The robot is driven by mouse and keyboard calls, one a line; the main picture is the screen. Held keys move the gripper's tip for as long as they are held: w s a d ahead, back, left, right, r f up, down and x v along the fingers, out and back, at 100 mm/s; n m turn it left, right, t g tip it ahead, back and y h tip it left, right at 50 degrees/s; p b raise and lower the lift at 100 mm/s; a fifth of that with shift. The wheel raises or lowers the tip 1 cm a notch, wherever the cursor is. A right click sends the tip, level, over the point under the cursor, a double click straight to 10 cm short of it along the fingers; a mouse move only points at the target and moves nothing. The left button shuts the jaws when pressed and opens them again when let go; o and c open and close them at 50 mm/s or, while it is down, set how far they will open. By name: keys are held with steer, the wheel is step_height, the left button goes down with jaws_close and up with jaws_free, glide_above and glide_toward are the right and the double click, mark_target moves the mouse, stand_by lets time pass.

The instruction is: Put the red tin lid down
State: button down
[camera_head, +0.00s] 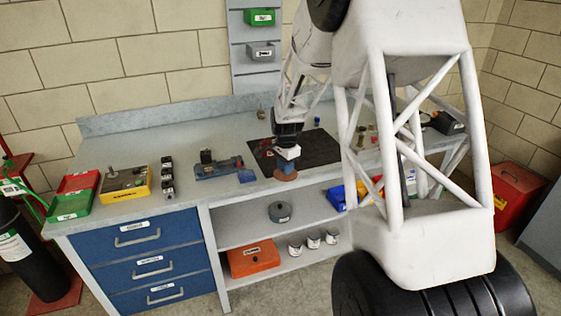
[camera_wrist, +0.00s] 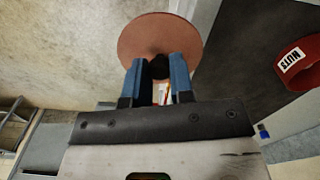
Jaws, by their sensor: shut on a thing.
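The red tin lid (camera_wrist: 160,32) is a flat, reddish-brown disc with a dark knob. My gripper (camera_wrist: 159,66) is shut on that knob, one blue finger on each side. In the head view my gripper (camera_head: 287,160) points down at the bench's front edge, with the lid (camera_head: 286,176) below its fingertips. The lid looks about level and seems clear of the worktop; the exact gap cannot be told.
The dark mat (camera_head: 318,146) lies on the grey bench (camera_head: 225,150) behind my gripper. An open shelf (camera_head: 240,232) lies below.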

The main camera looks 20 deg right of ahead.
steer(key=w, duration=0.3)
steer(key=w+d, duration=0.1)
steer(key=w, duration=0.3)
steer(key=w+d+f, duration=0.1)
steer(key=w, duration=0.3)
steer(key=shift+s, duration=0.1)
steer(key=shift+f, duration=1.8)
steer(key=c, duration=1)
jaws_free()
steer(key=shift+f, duration=0.15)
step_height(320, 180, up, 12)
steer(key=shift+r, duration=0.2)
